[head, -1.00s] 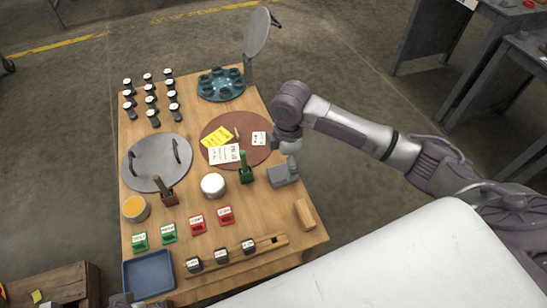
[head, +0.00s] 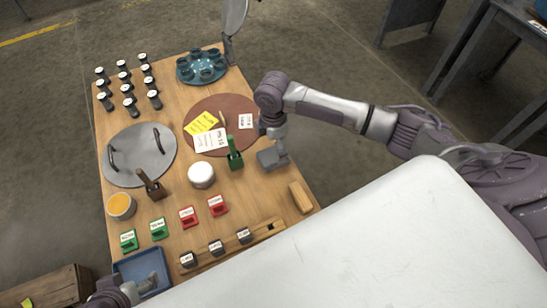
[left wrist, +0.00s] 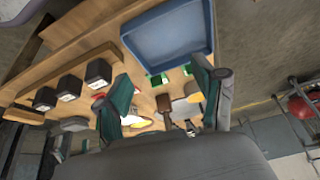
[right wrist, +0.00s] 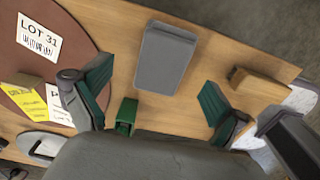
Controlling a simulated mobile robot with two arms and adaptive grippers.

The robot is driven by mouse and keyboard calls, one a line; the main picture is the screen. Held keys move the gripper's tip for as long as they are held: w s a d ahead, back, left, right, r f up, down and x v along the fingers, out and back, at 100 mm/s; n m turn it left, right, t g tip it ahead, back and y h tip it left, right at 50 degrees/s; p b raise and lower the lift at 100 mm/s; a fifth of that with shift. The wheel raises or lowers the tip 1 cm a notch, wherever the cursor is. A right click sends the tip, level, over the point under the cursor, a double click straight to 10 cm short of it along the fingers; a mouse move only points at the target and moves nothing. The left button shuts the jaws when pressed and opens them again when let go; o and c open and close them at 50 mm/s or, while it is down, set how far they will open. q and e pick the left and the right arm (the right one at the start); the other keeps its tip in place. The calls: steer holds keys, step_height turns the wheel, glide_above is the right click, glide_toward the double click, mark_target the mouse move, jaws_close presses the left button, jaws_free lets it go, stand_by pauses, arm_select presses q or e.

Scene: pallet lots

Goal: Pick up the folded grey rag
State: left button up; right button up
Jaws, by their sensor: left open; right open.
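The folded grey rag (right wrist: 165,58) lies flat on the wooden table in the right wrist view. It is beyond my open right gripper (right wrist: 155,95), centred roughly between the fingers, with nothing held. My left gripper (head: 146,283) is over the blue tray at the table's near left corner. In the left wrist view, its green-tipped fingers (left wrist: 161,88) are open and empty.
A green-handled item (right wrist: 124,116) stands near the rag, between the right fingers. A wooden block (head: 300,197) lies nearer the front. A brown disc (head: 222,150) with cards is to the left. The blue tray (head: 121,268) is near left. Jars and small labelled blocks crowd the left side.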

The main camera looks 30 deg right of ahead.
mark_target(274, 154)
steer(key=f, duration=0.1)
steer(key=f+b, duration=0.1)
steer(key=f, duration=0.2)
steer(key=shift+s+a+f+b, duration=0.1)
steer(key=shift+s+f+b, duration=0.15)
steer(key=shift+b, duration=0.15)
steer(key=shift+f, duration=0.1)
arm_select(q)
steer(key=w+d+r+t, duration=0.1)
steer(key=w+r+t, duration=0.1)
steer(key=w, duration=0.2)
steer(key=w+d+r+t+h, duration=0.1)
steer(key=w+d+r+t, duration=0.1)
steer(key=w+t, duration=0.1)
steer(key=shift+w+r+t, duration=0.25)
steer(key=shift+w+t, duration=0.05)
steer(key=shift+w, duration=0.45)
arm_select(e)
steer(key=shift+c, duration=0.3)
steer(key=c, duration=1.3)
